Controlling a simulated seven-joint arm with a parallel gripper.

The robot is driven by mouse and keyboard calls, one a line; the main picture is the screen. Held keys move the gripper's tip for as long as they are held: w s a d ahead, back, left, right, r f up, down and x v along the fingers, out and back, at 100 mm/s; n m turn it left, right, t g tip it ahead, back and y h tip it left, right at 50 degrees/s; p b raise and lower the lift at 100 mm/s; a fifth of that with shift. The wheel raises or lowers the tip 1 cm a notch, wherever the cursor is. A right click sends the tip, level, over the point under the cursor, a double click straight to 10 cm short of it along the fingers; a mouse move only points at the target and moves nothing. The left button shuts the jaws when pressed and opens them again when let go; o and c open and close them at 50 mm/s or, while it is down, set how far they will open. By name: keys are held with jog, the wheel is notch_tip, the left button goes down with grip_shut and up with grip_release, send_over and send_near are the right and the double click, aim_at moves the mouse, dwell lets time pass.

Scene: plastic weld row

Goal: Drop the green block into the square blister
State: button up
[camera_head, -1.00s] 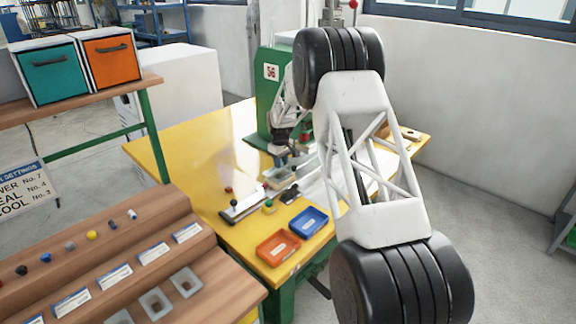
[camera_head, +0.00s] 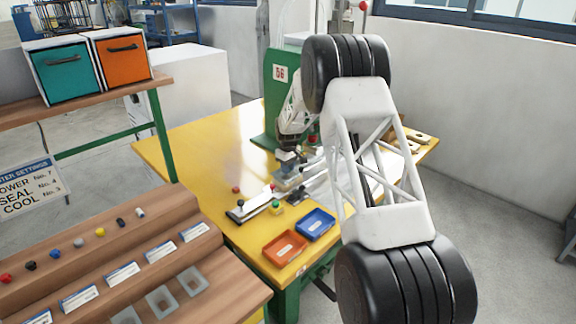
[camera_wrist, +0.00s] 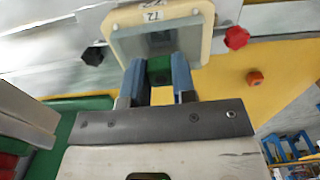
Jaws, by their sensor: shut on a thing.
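My gripper (camera_wrist: 159,82) has blue fingers and is shut on the green block (camera_wrist: 159,68) in the wrist view. Just beyond the block is a cream square frame (camera_wrist: 124,17) marked with a small label, with a clear square blister (camera_wrist: 130,46) inside it. The block overlaps the blister's near part in this view; I cannot tell whether it is above it or inside. In the head view my gripper (camera_head: 288,157) is low over the fixture on the yellow table, and the block is too small to make out.
A black knob (camera_wrist: 95,55) and a red knob (camera_wrist: 237,38) flank the frame. An orange (camera_head: 285,248) and a blue tray (camera_head: 316,223) lie at the table's near edge. A green press (camera_head: 282,95) stands behind. A wooden rack (camera_head: 120,270) is at front left.

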jog(key=shift+f, duration=1.1)
jog(key=shift+f, duration=0.5)
dwell(1.2)
dwell(0.5)
jog(key=o, duration=1)
jog(key=shift+r, duration=0.1)
jog(key=c, duration=0.5)
jog(key=shift+r, duration=0.2)
jog(key=shift+r, duration=3.25)
